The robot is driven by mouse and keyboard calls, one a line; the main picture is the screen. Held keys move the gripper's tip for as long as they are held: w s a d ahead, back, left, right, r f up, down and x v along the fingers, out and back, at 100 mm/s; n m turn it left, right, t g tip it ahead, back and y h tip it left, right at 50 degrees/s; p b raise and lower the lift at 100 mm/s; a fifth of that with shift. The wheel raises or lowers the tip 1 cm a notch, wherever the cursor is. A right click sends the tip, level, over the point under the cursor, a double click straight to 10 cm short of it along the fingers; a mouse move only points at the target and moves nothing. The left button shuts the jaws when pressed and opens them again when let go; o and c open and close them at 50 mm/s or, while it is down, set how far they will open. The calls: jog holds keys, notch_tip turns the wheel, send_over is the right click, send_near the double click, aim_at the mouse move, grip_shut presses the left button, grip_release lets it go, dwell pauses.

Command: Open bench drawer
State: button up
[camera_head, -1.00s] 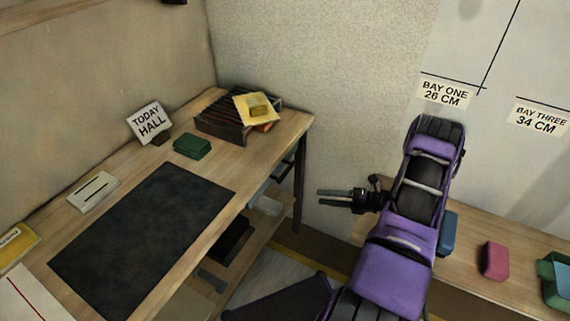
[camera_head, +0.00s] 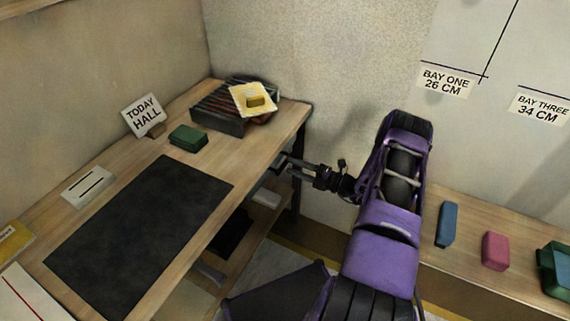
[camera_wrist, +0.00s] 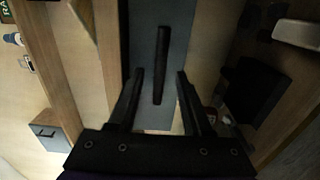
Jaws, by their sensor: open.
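The bench (camera_head: 218,172) runs along the left of the head view, and its drawer is mostly hidden under the top there. In the wrist view the grey drawer front (camera_wrist: 148,28) faces me, with a dark bar handle (camera_wrist: 161,62) standing out from it. My gripper (camera_wrist: 160,76) is open, with one finger on each side of the handle's lower part. I see gaps between the handle and both fingers. In the head view my gripper (camera_head: 285,166) is at the bench's right edge, near the far leg.
A dark mat (camera_head: 140,235), a green block (camera_head: 188,137), a black rack (camera_head: 218,110) and a sign (camera_head: 142,115) are on the bench top. A lower shelf (camera_head: 238,262) holds dark items. A second wooden surface (camera_head: 475,225) at right carries blue and pink blocks.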

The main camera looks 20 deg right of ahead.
aim_at(285, 162)
jog(key=shift+x, duration=1.9)
grip_shut()
